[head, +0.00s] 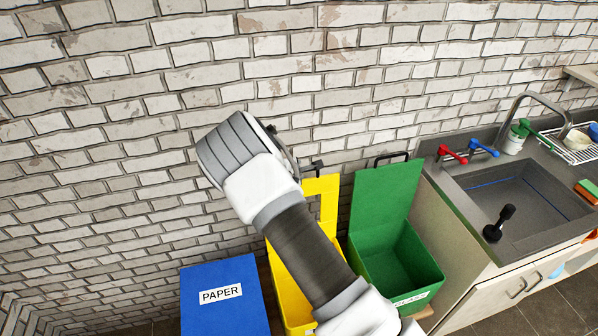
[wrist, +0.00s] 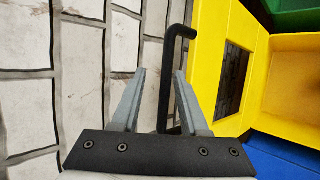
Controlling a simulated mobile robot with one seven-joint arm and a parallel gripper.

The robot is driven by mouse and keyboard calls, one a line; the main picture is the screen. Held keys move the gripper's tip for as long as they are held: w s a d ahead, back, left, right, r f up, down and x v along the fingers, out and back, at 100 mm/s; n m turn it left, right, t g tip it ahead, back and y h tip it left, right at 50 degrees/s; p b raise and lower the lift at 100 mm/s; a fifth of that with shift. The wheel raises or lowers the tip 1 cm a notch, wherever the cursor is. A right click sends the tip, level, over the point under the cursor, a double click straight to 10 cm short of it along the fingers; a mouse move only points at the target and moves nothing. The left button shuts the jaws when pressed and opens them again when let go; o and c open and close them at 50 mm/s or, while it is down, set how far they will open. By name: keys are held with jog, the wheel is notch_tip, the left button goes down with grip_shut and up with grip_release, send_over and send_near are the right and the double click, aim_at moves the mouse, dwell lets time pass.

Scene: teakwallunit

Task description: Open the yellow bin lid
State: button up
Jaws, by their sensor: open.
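The yellow bin (head: 290,290) stands between a blue and a green bin, partly hidden behind my arm. Its yellow lid (head: 322,186) is raised upright near the brick wall, with the bin's inside exposed. In the wrist view, the lid (wrist: 212,45) shows a rectangular opening, and the bin's interior (wrist: 290,75) is to the right. My gripper (wrist: 160,75) is open at the back of the lid. The lid's black bar handle (wrist: 171,55) lies between the fingers, nearer the right one. In the head view, my wrist mostly hides the gripper.
The blue PAPER bin (head: 222,298) on the left is closed. The green bin (head: 390,262) on the right has its lid (head: 383,200) up. A counter with a sink (head: 520,205) stands further right. The brick wall (head: 120,170) is close behind the bins.

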jog(key=shift+s, duration=0.2)
jog(key=v, duration=1.7)
jog(key=shift+r, duration=0.2)
jog(key=shift+s, duration=0.1)
jog(key=s+d+r+m+g+y+b, duration=0.1)
jog(key=s+d+r+m, duration=0.4)
jog(key=s, duration=0.5)
jog(key=s+d+r+m+g+y+b, duration=0.1)
jog(key=s+d+r+m, duration=0.4)
jog(key=s, duration=0.5)
jog(key=s+d+r+m+g+b, duration=0.2)
jog(key=s+d+r+m, duration=0.2)
jog(key=s, duration=0.7)
notch_tip(320, 180, up, 3)
jog(key=m, duration=0.4)
jog(key=shift+d+f+m+y, duration=0.2)
jog(key=shift+d+m+y, duration=0.1)
jog(key=shift+d+y, duration=0.1)
